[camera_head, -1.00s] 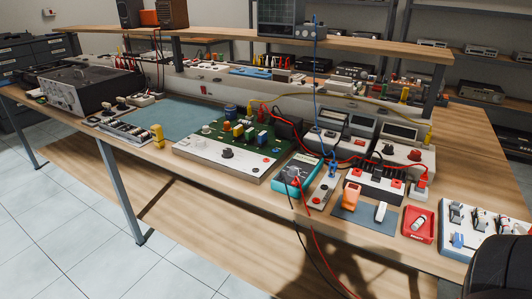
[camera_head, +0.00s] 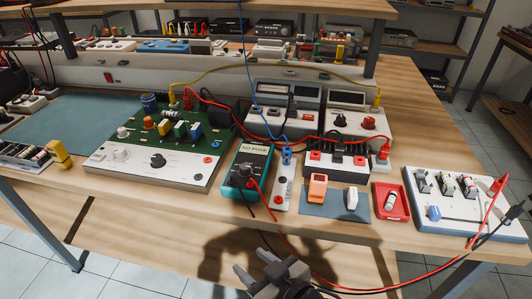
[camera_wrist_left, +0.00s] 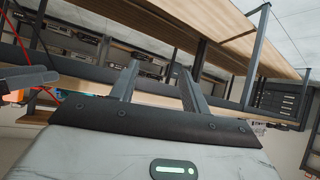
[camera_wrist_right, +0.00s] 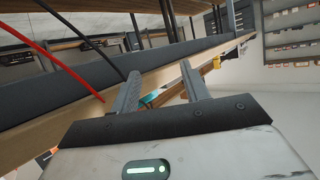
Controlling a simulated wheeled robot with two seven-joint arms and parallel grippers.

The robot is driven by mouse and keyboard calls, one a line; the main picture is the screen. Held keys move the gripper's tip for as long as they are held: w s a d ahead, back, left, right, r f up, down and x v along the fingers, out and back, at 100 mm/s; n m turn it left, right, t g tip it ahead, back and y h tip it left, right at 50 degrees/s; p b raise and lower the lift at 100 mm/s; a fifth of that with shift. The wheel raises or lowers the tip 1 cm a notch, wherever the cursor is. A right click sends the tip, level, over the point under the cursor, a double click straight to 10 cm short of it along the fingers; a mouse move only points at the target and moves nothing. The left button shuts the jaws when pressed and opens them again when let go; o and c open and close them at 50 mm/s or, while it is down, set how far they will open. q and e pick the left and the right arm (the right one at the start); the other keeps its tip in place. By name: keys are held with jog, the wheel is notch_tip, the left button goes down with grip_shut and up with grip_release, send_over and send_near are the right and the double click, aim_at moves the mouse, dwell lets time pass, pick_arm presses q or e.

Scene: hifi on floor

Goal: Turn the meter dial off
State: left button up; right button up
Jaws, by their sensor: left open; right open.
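The meter (camera_head: 246,171) is a teal handheld unit with a small display at its top and a dark dial (camera_head: 241,173) on its face. It lies on the bench near the front edge, right of the green circuit board. Red and black leads run from its lower part. My right gripper (camera_head: 256,272) is open and empty, in front of the bench edge and below the meter, apart from it. In the right wrist view its fingers (camera_wrist_right: 160,92) are spread, with a bit of teal beyond them. My left gripper shows only in its own wrist view (camera_wrist_left: 162,82), open and empty.
The circuit board (camera_head: 165,145) stands left of the meter. A red cable (camera_head: 350,287) hangs in front of the bench near my right gripper.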

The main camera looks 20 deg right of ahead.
jog(key=w+a+r+n+t+y, duration=0.35)
jog(key=w+a+r+y, duration=0.3)
jog(key=a+r, duration=0.4)
jog(key=a+r+n+g+y+p, duration=0.1)
jog(key=a+r+n+g+y, duration=0.55)
jog(key=r+n+y, duration=0.3)
notch_tip(320, 180, up, 6)
jog(key=n+g+h+p, duration=0.2)
jog(key=n+g+h, duration=0.6)
jog(key=h, duration=1.2)
send_over(245, 166)
jog(key=m+g, duration=0.2)
pick_arm(q)
jog(key=shift+s+a+r+p, duration=0.3)
jog(key=shift+r+p, duration=0.15)
jog(key=shift+p, duration=0.15)
jog(key=shift+s+a+r+p, duration=0.3)
jog(key=shift+r+p, duration=0.15)
jog(key=shift+p, duration=0.15)
pick_arm(e)
notch_tip(245, 166, down, 15)
jog(key=shift+f, duration=0.2)
